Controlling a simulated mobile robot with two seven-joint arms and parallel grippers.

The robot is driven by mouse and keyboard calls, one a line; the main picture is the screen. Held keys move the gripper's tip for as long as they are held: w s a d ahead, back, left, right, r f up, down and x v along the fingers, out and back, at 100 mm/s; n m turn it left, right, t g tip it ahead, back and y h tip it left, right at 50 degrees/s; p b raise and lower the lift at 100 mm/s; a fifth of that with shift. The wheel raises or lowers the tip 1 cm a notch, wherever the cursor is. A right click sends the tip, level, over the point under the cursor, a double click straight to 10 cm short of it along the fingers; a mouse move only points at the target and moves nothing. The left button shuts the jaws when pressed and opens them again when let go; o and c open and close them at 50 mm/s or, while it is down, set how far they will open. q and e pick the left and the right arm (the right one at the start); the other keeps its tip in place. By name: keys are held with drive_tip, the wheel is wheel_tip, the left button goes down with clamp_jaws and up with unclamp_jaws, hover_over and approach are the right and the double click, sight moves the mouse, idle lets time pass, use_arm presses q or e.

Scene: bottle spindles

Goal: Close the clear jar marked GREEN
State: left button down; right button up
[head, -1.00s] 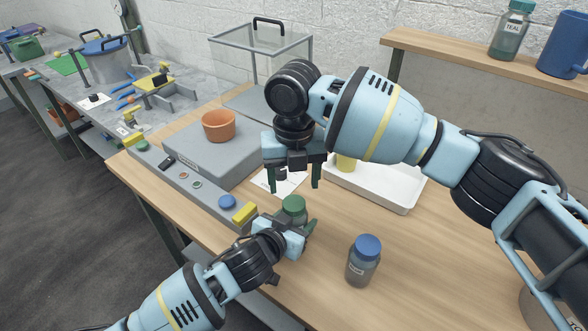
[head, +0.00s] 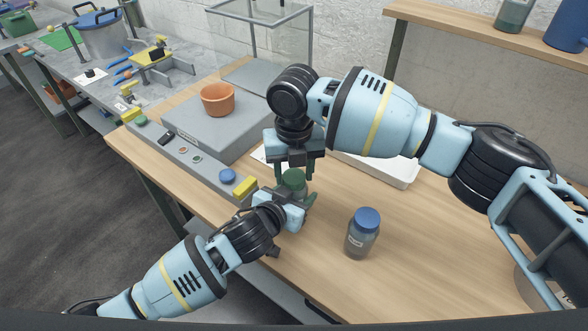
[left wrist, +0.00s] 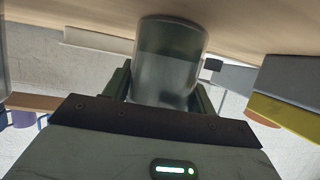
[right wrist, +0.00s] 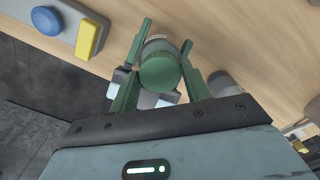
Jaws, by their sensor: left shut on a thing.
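A clear jar (left wrist: 170,60) with a green lid (head: 294,181) stands on the table; its label does not show. My left gripper (left wrist: 163,88) is shut on the jar's body from the side, one finger on each flank. My right gripper (right wrist: 164,62) points down over the jar, its two fingers spread on either side of the green lid (right wrist: 161,73). The fingers look apart from the lid. In the head view the right gripper partly covers the lid, so I cannot tell how the lid sits on the jar.
A blue-capped jar (head: 361,238) stands to the right on the open tabletop. A white tray (head: 400,172) lies behind my right arm. A grey console with a blue button (head: 227,176) and a yellow block (head: 245,187) is left; an orange pot (head: 217,99) stands behind.

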drive_tip(key=c, duration=0.4)
drive_tip(key=m, duration=0.6)
drive_tip(key=shift+c, duration=0.2)
drive_tip(key=m, duration=0.7)
drive_tip(key=o, duration=1.1)
drive_tip(key=shift+r, duration=2.2)
